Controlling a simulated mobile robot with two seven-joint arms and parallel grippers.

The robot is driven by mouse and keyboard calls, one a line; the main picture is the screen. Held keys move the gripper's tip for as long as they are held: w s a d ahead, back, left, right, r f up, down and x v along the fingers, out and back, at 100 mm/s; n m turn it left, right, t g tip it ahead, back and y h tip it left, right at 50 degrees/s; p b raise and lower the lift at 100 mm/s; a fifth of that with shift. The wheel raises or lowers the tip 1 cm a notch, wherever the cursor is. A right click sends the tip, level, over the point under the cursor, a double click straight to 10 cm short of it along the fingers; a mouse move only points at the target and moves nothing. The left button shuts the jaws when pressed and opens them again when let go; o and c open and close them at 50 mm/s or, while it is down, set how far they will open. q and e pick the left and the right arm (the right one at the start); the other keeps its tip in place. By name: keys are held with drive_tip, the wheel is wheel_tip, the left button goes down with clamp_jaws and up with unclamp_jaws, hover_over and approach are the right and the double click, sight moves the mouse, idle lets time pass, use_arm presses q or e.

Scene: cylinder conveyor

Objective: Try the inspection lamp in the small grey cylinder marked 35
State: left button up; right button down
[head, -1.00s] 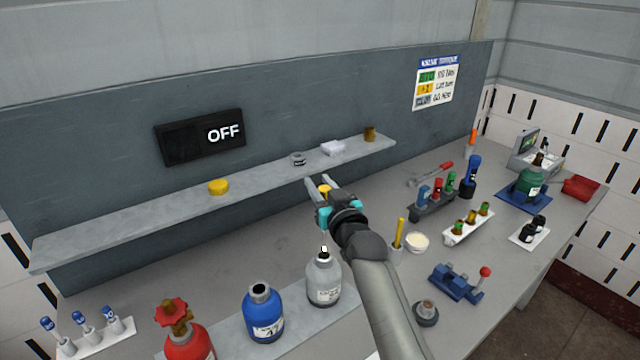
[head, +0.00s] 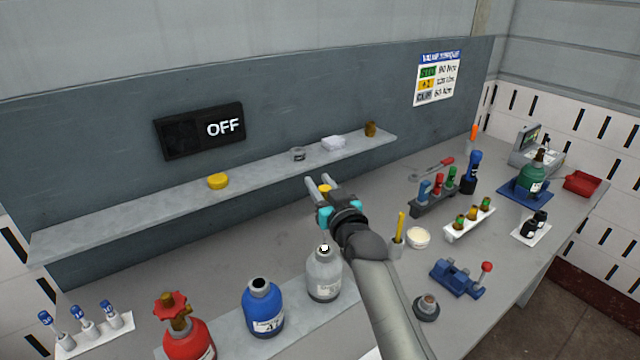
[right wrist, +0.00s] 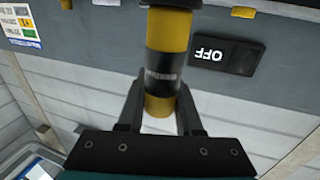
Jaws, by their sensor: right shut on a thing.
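My right gripper (head: 318,186) is shut on the inspection lamp, a yellow tube with a black band (right wrist: 163,62) that stands between the fingers in the right wrist view. My left gripper is not in view.
A blue cylinder (head: 263,303) and a red cylinder with a red handwheel (head: 187,340) stand left of the grey one. A shelf (head: 120,220) with small parts runs behind. A wall sign (head: 200,131) reads OFF. Racks, a blue vise (head: 455,279) and a yellow-stick cup (head: 397,247) stand right.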

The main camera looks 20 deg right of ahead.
drive_tip(key=shift+f+b, duration=1.85)
drive_tip(key=shift+f, duration=0.6)
drive_tip(key=shift+r, duration=0.1)
